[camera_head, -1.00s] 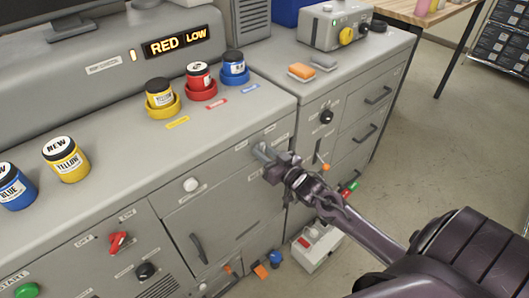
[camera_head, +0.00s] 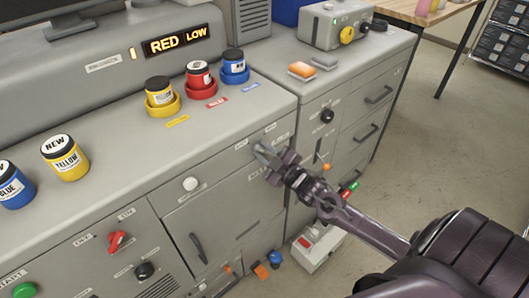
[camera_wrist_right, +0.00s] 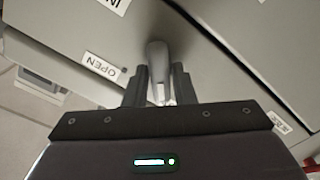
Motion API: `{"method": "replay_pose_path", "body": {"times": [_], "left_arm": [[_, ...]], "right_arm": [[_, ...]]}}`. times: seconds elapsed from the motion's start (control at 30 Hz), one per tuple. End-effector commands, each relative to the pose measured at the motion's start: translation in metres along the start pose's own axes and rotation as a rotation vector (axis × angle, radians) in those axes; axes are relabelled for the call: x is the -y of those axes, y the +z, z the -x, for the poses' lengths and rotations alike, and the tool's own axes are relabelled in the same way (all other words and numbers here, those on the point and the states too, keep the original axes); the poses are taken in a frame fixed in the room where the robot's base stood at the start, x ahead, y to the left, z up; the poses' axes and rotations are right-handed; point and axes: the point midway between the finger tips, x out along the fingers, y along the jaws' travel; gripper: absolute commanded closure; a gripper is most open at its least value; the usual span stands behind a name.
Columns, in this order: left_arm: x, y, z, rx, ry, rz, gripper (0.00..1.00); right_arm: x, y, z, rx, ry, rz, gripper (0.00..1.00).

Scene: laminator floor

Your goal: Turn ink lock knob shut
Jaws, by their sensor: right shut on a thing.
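The ink lock knob (camera_wrist_right: 157,58) is a grey lever-shaped handle on the cabinet front. In the wrist view it stands between the two dark fingers of my right gripper (camera_wrist_right: 157,88), which is shut on it. In the head view my right gripper (camera_head: 271,161) is at the cabinet front below the countertop edge and hides most of the knob. An OPEN label (camera_wrist_right: 101,66) lies left of the knob in the wrist view; a label at lower right (camera_wrist_right: 279,122) is partly hidden and unreadable. My left gripper is not in view.
Yellow, red and blue ink jars stand in matching holders on the counter (camera_head: 130,140). A white knob (camera_head: 190,184) and a door handle (camera_head: 198,248) project from the cabinet left of my gripper. A grey box (camera_head: 318,250) stands on the floor below my arm.

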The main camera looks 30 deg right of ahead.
Motion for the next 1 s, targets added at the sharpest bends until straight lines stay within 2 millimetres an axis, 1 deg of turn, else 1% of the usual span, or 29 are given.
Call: {"method": "replay_pose_path", "body": {"times": [0.3,0.73,0.77,0.9,0.93,1.0], "left_arm": [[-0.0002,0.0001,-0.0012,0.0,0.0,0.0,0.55],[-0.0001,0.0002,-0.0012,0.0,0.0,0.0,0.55],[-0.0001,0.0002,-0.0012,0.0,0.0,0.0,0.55],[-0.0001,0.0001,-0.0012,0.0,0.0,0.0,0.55],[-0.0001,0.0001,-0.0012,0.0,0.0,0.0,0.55],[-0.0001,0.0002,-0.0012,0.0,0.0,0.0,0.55]], "right_arm": [[0.0004,0.0004,0.0001,0.001,-0.001,0.083,0.99],[0.0004,0.0003,0.0001,0.001,-0.001,0.091,0.99],[0.0004,0.0003,0.0001,0.001,-0.001,0.091,0.75],[0.0004,0.0002,0.0001,0.001,-0.001,0.09,0.57],[0.0004,0.0002,0.0001,0.001,-0.001,0.09,0.55],[0.0004,0.0002,0.0001,0.0,-0.001,0.09,0.55]]}}
